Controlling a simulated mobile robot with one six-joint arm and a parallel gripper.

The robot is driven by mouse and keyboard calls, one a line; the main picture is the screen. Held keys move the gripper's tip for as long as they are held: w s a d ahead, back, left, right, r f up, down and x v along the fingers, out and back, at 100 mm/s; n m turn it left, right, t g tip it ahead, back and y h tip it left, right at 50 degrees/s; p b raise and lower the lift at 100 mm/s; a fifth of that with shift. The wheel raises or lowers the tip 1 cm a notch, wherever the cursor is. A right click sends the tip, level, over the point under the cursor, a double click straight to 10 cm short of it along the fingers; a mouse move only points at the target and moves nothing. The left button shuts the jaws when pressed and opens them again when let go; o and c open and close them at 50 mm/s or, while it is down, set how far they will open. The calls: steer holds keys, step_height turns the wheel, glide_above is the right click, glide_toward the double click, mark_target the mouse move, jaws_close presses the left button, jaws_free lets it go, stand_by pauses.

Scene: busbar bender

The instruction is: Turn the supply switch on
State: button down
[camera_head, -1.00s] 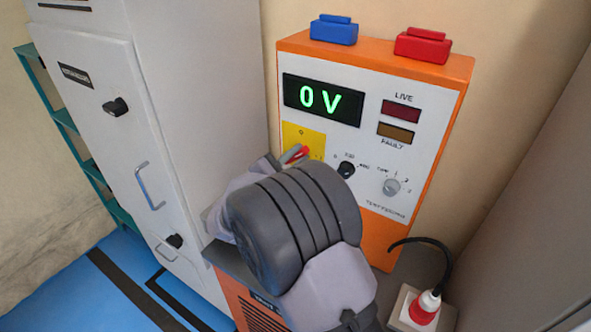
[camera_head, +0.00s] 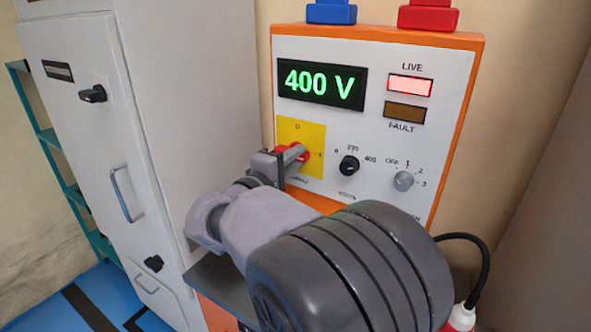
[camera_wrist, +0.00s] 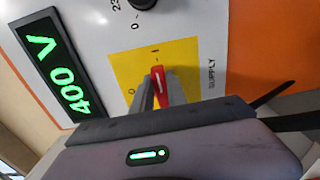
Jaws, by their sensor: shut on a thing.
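The supply switch (camera_head: 305,153) is a red handle on a yellow plate on the white front of an orange-edged panel. My gripper (camera_head: 293,157) is shut on the red handle, and its fingers partly cover it in the head view. In the wrist view the red handle (camera_wrist: 159,84) sits between the two fingers (camera_wrist: 160,92) and points at the "I" mark. The green display (camera_head: 320,86) reads 400 V. The LIVE lamp (camera_head: 410,86) is lit pale red.
The FAULT lamp (camera_head: 404,110) is dull brown. A black voltage knob (camera_head: 348,166) and a grey knob (camera_head: 403,181) are right of the switch. A grey cabinet (camera_head: 130,130) stands close on the left. A blue block (camera_head: 331,13) and a red block (camera_head: 428,18) sit on top.

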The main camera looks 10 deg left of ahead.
steer(key=shift+f, duration=0.1)
stand_by(0.3)
steer(key=c, duration=1.3)
jaws_free()
steer(key=shift+s, duration=0.1)
steer(key=p+v, duration=0.4)
steer(key=v, duration=1.3)
steer(key=shift+s+a, duration=0.1)
